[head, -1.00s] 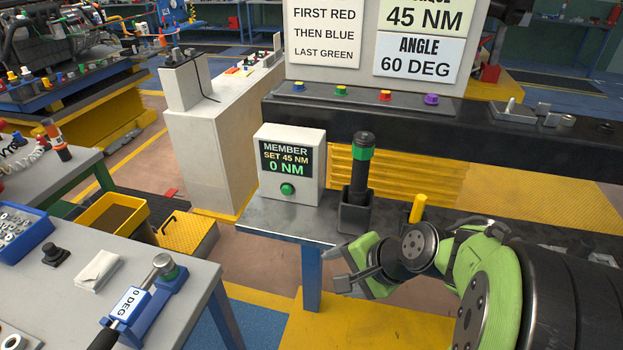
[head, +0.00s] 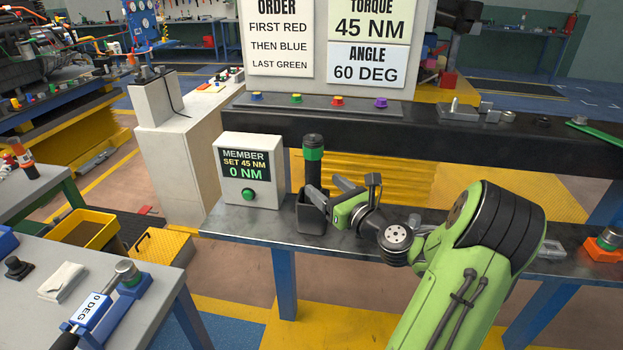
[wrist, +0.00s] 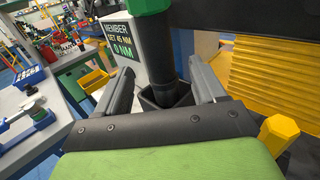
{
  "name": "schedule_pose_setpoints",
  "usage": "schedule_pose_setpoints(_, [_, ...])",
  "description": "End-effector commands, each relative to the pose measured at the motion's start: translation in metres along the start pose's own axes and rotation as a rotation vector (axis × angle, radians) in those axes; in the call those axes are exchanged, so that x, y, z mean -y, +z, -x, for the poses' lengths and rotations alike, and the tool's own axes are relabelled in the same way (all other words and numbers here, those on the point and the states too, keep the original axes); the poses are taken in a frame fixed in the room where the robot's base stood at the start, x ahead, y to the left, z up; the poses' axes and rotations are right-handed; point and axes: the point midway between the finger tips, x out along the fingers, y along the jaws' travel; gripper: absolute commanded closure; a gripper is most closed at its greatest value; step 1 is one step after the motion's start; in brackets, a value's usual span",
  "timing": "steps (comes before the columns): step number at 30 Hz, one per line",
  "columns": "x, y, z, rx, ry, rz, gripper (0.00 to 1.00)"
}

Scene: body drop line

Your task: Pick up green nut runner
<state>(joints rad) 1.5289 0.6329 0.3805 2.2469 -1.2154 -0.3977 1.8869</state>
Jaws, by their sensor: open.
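The green nut runner (head: 313,155) is a black upright tool with a green band, standing in a dark holder (head: 311,216) on the metal bench. In the wrist view its black shaft (wrist: 160,50) rises from the holder (wrist: 168,96), with the green band (wrist: 147,6) at the top edge. My gripper (head: 317,191) is at the tool's right side in the head view. In the wrist view its two fingers are apart, one on each side of the shaft and just short of it or around it; I cannot tell how deep. Nothing is held.
A white display box (head: 251,170) reading 0 NM stands just left of the holder. A dark rail with coloured buttons (head: 337,102) runs behind. A yellow post (wrist: 278,133) stands close to my gripper's right in the wrist view.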

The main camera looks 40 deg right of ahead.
Motion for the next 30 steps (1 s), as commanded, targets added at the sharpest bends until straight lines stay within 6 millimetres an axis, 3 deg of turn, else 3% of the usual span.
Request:
schedule_pose_setpoints(10, [-0.002,0.004,-0.054,0.001,0.003,0.002,0.3])
schedule_pose_setpoints(18, [-0.001,0.004,-0.06,-0.001,-0.001,0.001,0.3])
schedule_pose_setpoints(30, [-0.001,0.004,-0.059,-0.001,0.0,0.002,0.92])
